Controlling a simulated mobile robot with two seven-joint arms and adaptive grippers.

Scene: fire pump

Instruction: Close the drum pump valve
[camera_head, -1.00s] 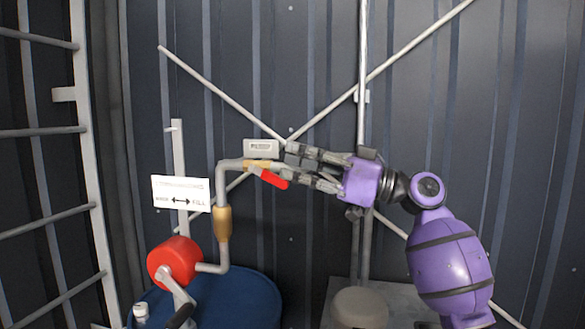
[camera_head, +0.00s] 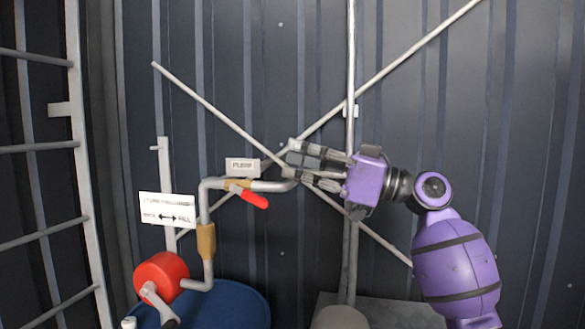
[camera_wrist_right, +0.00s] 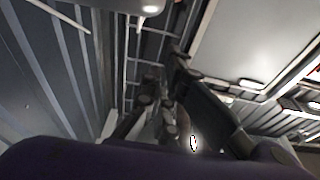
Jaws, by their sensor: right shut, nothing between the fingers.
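The drum pump's pipe (camera_head: 212,184) rises from a red pump body (camera_head: 162,275) and bends right. A brass-coloured valve (camera_head: 237,185) sits on its upper run. The valve's red handle (camera_head: 254,199) slants down to the right, at an angle to the pipe. My right gripper (camera_head: 292,160) is at the right of the handle, by the pipe's outlet end, apart from the handle. It is shut and holds nothing. Whether a finger touches the outlet I cannot tell. The right wrist view shows my dark fingers (camera_wrist_right: 165,115) but no clear handle. My left gripper is not in view.
A blue drum (camera_head: 235,305) stands under the pump. A white arrow sign (camera_head: 167,210) and a small label plate (camera_head: 243,167) are near the pipe. Crossed bars (camera_head: 330,120) and a vertical pole (camera_head: 351,70) stand behind my gripper. A ladder (camera_head: 75,150) is at left.

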